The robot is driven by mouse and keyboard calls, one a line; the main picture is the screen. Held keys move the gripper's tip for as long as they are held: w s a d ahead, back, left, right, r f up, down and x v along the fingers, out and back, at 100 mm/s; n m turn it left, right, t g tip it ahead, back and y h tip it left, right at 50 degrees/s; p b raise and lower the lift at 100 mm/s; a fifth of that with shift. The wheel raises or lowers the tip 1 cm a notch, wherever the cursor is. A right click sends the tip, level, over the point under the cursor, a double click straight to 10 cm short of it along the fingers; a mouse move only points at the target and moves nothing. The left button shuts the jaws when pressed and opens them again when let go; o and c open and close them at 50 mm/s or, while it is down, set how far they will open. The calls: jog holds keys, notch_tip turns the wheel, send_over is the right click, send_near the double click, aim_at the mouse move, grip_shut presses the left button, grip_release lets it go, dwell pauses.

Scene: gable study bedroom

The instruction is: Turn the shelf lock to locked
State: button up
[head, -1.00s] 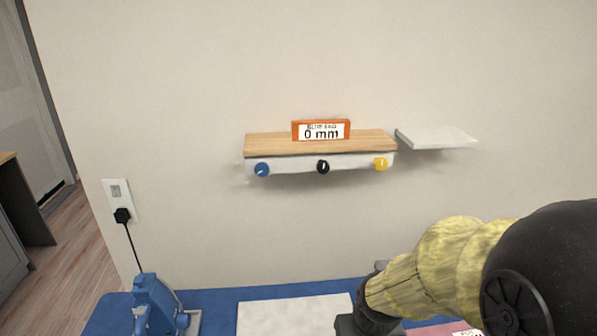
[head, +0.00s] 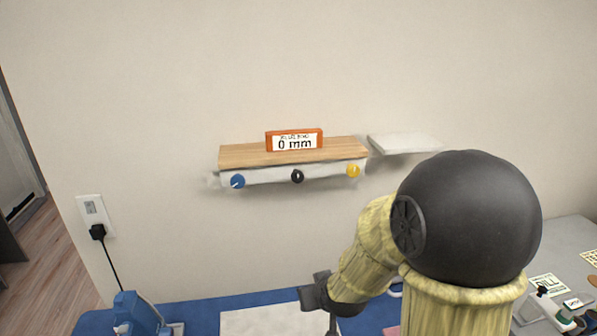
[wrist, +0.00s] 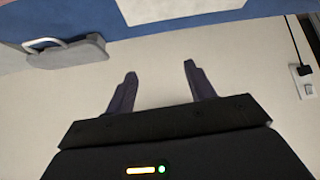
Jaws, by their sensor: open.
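A wall shelf with a wooden top (head: 240,156) is mounted on the wall in the head view. Its white front edge carries a blue knob (head: 237,181) at left, a black knob (head: 297,176) in the middle and a yellow knob (head: 353,170) at right. I cannot tell which knob is the lock. An orange-framed display (head: 294,140) reading 0 mm stands on the shelf. My gripper is open and empty in the wrist view (wrist: 158,82), its two fingers apart against the wall. In the head view it is below the shelf, with its fingers hard to make out.
A blue bench top (head: 200,312) lies below, with a white sheet (head: 262,320) and a blue device (head: 136,314). A small white shelf (head: 404,143) is right of the wooden one. A plugged-in wall socket (head: 95,212) is at left. The wall around the shelf is clear.

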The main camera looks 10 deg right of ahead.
jog(key=w+r+m+t+p, duration=0.1)
jog(key=w+r+t+p, duration=0.4)
jog(key=w+r+t, duration=0.5)
notch_tip(320, 180, up, 4)
jog(key=shift+w+d+r+h+p, duration=0.15)
jog(key=shift+w+d+h+p, duration=0.15)
jog(key=shift+w+d+p, duration=0.1)
jog(key=shift+w, duration=0.1)
